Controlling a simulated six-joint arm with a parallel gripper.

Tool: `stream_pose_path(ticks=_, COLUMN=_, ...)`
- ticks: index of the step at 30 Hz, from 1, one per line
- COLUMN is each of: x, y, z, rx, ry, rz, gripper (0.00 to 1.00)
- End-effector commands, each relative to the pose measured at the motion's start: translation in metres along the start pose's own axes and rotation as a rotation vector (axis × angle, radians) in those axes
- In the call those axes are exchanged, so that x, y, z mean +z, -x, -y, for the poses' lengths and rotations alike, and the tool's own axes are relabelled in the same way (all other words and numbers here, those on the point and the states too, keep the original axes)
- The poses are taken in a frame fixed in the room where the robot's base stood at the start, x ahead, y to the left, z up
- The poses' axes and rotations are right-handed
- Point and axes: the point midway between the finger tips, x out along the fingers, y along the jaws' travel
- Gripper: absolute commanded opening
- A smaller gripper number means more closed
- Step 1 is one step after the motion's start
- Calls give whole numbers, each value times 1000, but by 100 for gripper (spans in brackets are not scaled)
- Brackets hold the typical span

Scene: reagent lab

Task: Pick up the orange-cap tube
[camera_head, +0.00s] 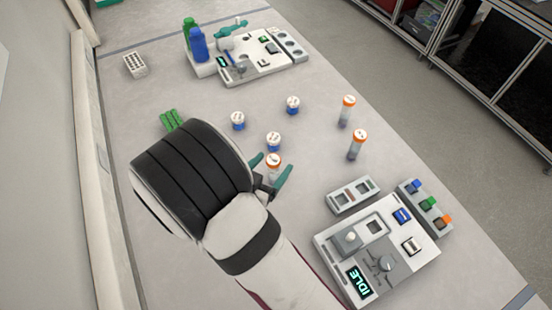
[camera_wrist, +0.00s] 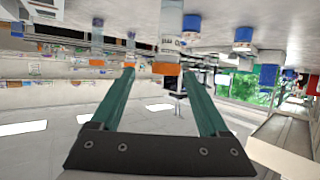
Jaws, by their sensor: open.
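An orange-cap tube (camera_head: 273,160) stands on the bench at my gripper, its lower part partly hidden by the fingers. My gripper (camera_head: 271,168) is open, with its teal fingers at either side of this tube. In the wrist view, which is upside down, the tube (camera_wrist: 170,28) hangs from the top with its orange cap (camera_wrist: 166,69) near and between the fingertips of my gripper (camera_wrist: 158,76). Contact cannot be told. Two other orange-cap tubes, a far one (camera_head: 347,108) and a nearer one (camera_head: 357,146), stand upright to the right.
Blue-and-white vials stand close behind (camera_head: 274,141), at left (camera_head: 238,121) and at right (camera_head: 292,105). A device reading IDLE (camera_head: 375,250) is at front right. Another device (camera_head: 262,57), bottles (camera_head: 198,46) and a white rack (camera_head: 135,66) are at the back. A green rack (camera_head: 172,120) lies left.

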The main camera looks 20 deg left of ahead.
Motion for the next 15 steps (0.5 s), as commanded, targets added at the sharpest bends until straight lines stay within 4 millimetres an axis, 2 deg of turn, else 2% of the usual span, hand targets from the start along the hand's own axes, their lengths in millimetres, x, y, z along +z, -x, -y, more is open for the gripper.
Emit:
stream_pose_path(ticks=5, x=1, y=-18, z=1, rx=2, ry=-1, rz=1, gripper=78)
stream_pose_path(ticks=11, x=6, y=-56, z=7, rx=2, ry=-3, rz=2, gripper=78)
stream_pose_path(ticks=15, x=6, y=-64, z=7, rx=-2, ry=-2, rz=1, gripper=78)
